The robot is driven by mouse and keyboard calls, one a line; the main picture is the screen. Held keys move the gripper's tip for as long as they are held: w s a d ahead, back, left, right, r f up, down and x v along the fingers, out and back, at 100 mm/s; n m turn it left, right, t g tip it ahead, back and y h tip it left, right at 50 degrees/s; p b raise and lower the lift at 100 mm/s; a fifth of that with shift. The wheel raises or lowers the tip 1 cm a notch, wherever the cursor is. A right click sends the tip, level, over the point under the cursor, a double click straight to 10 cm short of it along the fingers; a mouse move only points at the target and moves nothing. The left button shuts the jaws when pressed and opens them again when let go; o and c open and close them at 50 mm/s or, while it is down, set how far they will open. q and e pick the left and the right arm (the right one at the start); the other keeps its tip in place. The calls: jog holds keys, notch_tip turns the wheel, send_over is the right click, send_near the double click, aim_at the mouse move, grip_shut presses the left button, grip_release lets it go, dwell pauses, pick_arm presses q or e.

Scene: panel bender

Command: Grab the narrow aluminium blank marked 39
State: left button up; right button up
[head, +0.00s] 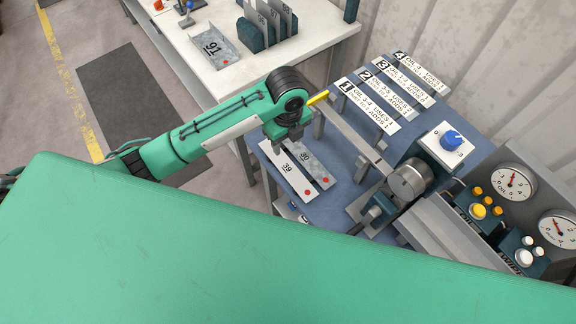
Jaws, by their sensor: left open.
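The narrow pale blank marked 39 (291,178) lies flat on the blue bench top, with a red dot at its near end. A grey blank marked 30 (312,168) lies close along its right side. My left gripper (287,143) is open and empty, with its fingers pointing down over the far ends of the two blanks. The gripper partly hides those far ends. I cannot tell how high the fingertips are above them. My right gripper is not in view.
To the right stand a bender with a round grey head (408,182), a blue knob box (444,149) and a gauge panel (513,183). Numbered cards (366,106) lie behind. A white table (272,62) at the back holds a tray marked 91 (214,46) and upright plates.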

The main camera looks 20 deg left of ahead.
pick_arm(q)
jog(key=p, duration=0.2)
send_over(287, 168)
notch_tip(287, 168, down, 8)
jog(key=shift+s+d+f, duration=0.15)
jog(key=shift+f, duration=0.05)
jog(key=f+p, duration=0.3)
jog(key=f, duration=0.1)
jog(key=shift+w+f, duration=0.1)
jog(key=shift+w, duration=0.1)
jog(key=shift+f, duration=0.5)
jog(key=c, duration=0.6)
